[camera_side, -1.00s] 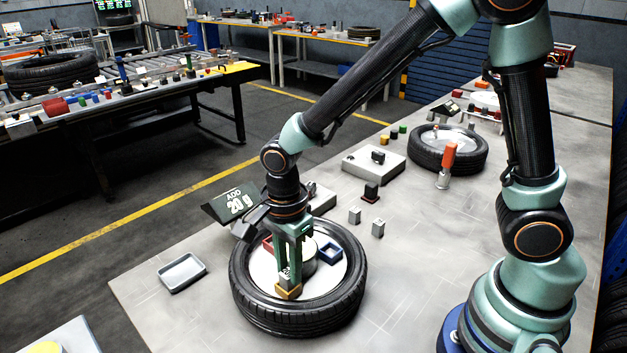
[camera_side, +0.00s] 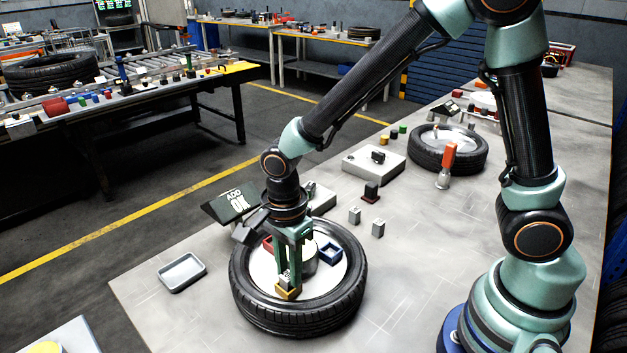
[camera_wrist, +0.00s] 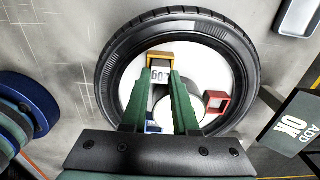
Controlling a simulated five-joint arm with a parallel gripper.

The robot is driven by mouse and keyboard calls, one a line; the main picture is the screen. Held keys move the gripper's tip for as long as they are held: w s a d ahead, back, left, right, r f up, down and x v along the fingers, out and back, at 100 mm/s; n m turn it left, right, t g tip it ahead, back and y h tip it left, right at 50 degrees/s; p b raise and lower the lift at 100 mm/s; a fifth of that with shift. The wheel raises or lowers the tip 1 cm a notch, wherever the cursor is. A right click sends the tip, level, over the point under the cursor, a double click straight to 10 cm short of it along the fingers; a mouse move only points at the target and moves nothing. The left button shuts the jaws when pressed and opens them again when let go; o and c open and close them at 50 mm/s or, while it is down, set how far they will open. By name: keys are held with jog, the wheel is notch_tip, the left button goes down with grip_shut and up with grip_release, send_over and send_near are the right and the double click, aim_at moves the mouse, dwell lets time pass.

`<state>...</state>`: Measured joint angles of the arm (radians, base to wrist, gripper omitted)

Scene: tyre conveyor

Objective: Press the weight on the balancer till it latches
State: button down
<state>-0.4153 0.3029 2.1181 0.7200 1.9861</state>
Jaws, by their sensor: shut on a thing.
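The balancer's tyre (camera_side: 350,285) lies flat on the bench with a pale disc inside its rim. On the disc are a yellow square holder (camera_side: 288,293), a blue holder (camera_side: 329,253) and a red holder (camera_side: 267,243). My gripper (camera_side: 288,280) points down, shut on a small grey weight at the yellow holder. In the wrist view the weight (camera_wrist: 160,76), with dark digits on top, sits between my green fingertips and within the yellow frame (camera_wrist: 172,56). The fingers hide part of it. The balancer display (camera_side: 235,203) reads "ADD OK".
An empty grey tray (camera_side: 182,272) lies left of the tyre. Two loose grey weights (camera_side: 355,216) (camera_side: 378,228) stand to the right behind it. Further back are a dark stamp-like block (camera_side: 371,192), an orange-handled tool (camera_side: 448,163) and another tyre (camera_side: 425,160).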

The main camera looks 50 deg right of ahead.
jog(key=c, duration=0.6)
grip_release()
notch_tip(320, 180, up, 12)
jog(key=s+d+r+n+t, duration=0.2)
jog(key=d+n, duration=0.5)
jog(key=n, duration=0.2)
jog(key=s+d+r+n+t, duration=0.2)
jog(key=d+r+n+t, duration=0.1)
jog(key=d+n, duration=0.4)
jog(key=shift+d+r+n+t, duration=0.2)
jog(key=shift+n+t, duration=0.1)
jog(key=shift+n, duration=0.7)
